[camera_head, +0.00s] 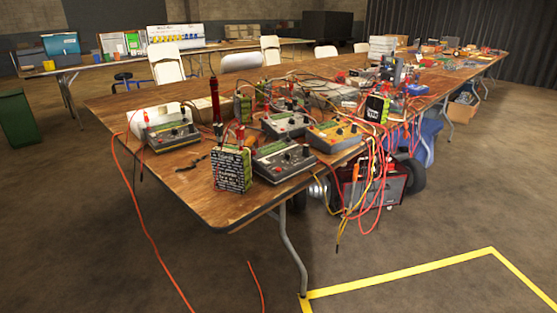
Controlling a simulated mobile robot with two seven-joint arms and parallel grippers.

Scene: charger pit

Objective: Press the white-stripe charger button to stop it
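Several box-shaped chargers with dark knobs stand at the near end of a long wooden table. A grey charger (170,135) is at the left, with red clips beside it. Stripe colours and single buttons are too small to tell, so I cannot tell which charger has the white stripe. Neither of my grippers is in view.
The wooden table (190,192) runs away to the back right, crowded with cables and gear. Red cables (160,250) hang to the floor at its left. A red and black unit (372,185) is below its right edge. Yellow tape (400,273) marks the open floor.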

